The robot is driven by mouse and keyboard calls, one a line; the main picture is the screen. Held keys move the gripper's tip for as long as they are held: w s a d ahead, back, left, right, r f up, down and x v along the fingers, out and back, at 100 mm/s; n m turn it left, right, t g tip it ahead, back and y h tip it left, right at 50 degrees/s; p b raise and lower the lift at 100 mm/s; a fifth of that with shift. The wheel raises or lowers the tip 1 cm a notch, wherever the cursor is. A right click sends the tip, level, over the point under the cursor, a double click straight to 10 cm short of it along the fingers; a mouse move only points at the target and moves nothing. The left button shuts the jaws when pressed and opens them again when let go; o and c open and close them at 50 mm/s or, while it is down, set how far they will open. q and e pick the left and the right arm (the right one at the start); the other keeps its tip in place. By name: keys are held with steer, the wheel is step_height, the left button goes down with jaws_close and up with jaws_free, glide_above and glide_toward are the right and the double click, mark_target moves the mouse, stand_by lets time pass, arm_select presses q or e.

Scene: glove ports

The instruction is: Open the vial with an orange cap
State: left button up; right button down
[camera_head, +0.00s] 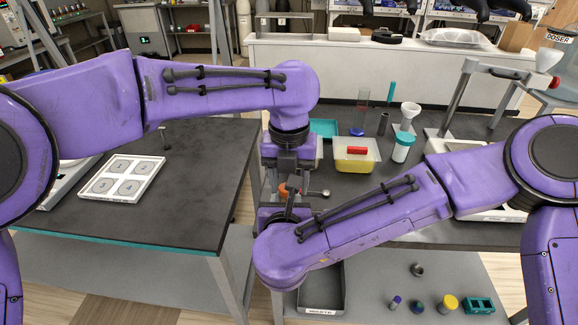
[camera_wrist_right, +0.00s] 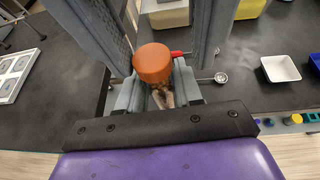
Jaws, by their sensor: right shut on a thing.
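The vial's orange cap (camera_wrist_right: 154,62) shows clearly in the right wrist view, and a small part of the cap (camera_head: 284,190) shows between the grippers in the head view. My right gripper (camera_wrist_right: 158,92) is shut on the vial below the cap. The vial body is mostly hidden by the fingers. My left gripper (camera_head: 289,176) reaches down from above. Its two grey fingers stand on either side of the cap in the right wrist view and look apart from it, so it appears open.
A yellow tub (camera_head: 356,161) with a red item on it, a white-and-teal bottle (camera_head: 403,147) and a blue-based cylinder (camera_head: 359,118) stand behind on the bench. A white tray (camera_head: 123,179) lies on the left table. A white dish (camera_wrist_right: 280,68) sits right of the grippers.

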arm_select(q)
steer(key=shift+d, duration=0.1)
jaws_close()
steer(key=n, duration=0.8)
steer(key=shift+w, duration=0.1)
steer(key=n, duration=1)
steer(key=shift+w, duration=0.15)
steer(key=n, duration=0.7)
steer(key=shift+a+r, duration=0.1)
steer(key=shift+a, duration=0.15)
steer(key=n, duration=0.5)
steer(key=shift+a+n, duration=0.15)
steer(key=shift+n, duration=0.25)
steer(key=shift+o, duration=0.2)
jaws_free()
steer(key=shift+a, duration=0.1)
